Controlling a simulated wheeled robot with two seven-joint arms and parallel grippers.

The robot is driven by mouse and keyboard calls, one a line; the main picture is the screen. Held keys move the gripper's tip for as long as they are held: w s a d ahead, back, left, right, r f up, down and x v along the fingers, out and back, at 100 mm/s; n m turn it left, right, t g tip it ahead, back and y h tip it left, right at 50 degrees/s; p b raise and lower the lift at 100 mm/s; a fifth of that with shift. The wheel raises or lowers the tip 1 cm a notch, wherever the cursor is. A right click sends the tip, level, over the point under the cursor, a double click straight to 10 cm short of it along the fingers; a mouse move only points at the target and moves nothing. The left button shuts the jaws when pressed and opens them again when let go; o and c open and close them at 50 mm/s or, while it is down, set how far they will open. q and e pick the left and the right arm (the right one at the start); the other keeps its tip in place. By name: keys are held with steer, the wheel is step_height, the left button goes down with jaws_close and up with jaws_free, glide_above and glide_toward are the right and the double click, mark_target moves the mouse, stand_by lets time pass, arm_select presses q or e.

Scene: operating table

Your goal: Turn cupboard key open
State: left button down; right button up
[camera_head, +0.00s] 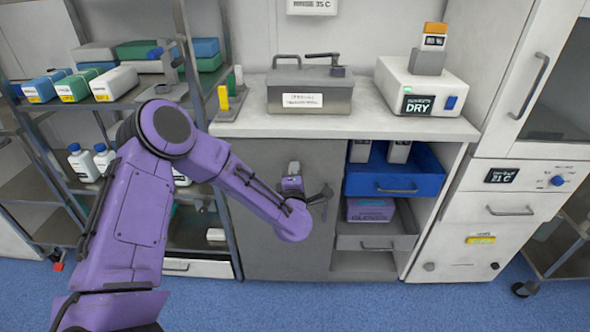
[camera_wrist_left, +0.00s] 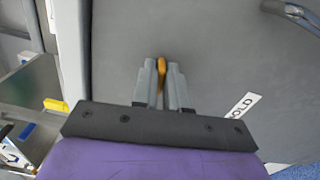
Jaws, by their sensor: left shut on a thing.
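The grey cupboard door (camera_head: 265,230) is shut, below the worktop. It fills most of the left wrist view (camera_wrist_left: 215,60). An orange-yellow key (camera_wrist_left: 162,66) shows between my left gripper's fingers (camera_wrist_left: 160,82), close to the door face. The left gripper is shut on the key. How far the key is turned cannot be told. In the head view my purple left arm reaches across the door, and its wrist hides the key and fingertips. The door's metal handle (camera_head: 321,195) is just right of my wrist. My right gripper is not in view.
A metal box (camera_head: 309,104) and a white dry block device (camera_head: 424,100) stand on the worktop (camera_head: 375,122). A blue drawer (camera_head: 396,183) sits in the open shelves to the right. A rack (camera_head: 130,100) with bottles stands left. The blue floor in front is clear.

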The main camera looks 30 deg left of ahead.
arm_select(q)
steer(key=shift+m, duration=0.6)
steer(key=c, duration=1.2)
jaws_free()
steer(key=shift+c, duration=0.2)
steer(key=v, duration=1)
steer(key=shift+s, duration=0.25)
steer(key=shift+d+f, duration=0.1)
steer(key=shift+d, duration=0.05)
